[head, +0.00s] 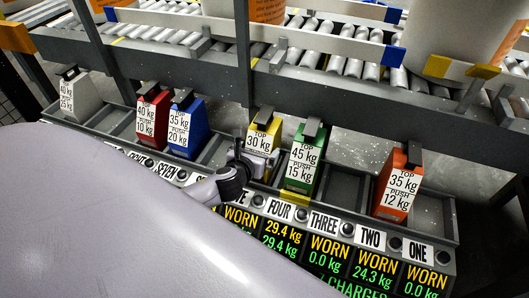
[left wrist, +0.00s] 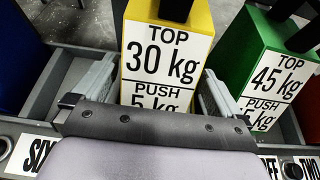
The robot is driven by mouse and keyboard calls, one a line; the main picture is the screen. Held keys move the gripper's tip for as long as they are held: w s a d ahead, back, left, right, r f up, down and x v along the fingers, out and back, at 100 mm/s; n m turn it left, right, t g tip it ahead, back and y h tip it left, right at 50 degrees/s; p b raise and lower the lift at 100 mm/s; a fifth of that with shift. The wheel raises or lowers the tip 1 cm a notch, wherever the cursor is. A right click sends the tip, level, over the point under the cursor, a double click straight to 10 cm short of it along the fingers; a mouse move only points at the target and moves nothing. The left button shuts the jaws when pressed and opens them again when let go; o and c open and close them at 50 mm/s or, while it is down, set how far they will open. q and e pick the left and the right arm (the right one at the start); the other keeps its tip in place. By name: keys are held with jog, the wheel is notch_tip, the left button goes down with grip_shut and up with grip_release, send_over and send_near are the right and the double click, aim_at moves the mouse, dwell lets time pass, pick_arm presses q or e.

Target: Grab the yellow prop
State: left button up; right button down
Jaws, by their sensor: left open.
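The yellow prop (head: 263,135) stands upright in a compartment of the grey rack (head: 437,215), with a dark handle on top and a white label reading TOP 30 kg. It fills the middle of the left wrist view (left wrist: 205,18). My left gripper (head: 262,160) is at its near face, low down. In the left wrist view, my open left gripper (left wrist: 157,78) has one finger on each side of the prop, with a gap showing at the left; contact at the right cannot be told. The prop's lower part is hidden behind the gripper. My right gripper is out of view.
A green prop (head: 304,158) stands close on the right. Blue (head: 188,128) and red (head: 152,115) props stand left, a white one (head: 80,95) far left, an orange-red one (head: 399,186) right. A roller conveyor (head: 310,57) runs behind. Display panels (head: 325,248) line the front.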

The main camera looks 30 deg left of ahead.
pick_arm(q)
jog(key=b+x, duration=0.1)
jog(key=x, duration=0.4)
jog(key=shift+b, duration=0.4)
jog(key=c, duration=1.4)
jog(key=shift+w+r, duration=0.15)
jog(key=shift+r, duration=0.1)
jog(key=c, duration=0.4)
jog(key=shift+r, duration=0.1)
jog(key=shift+c, duration=0.2)
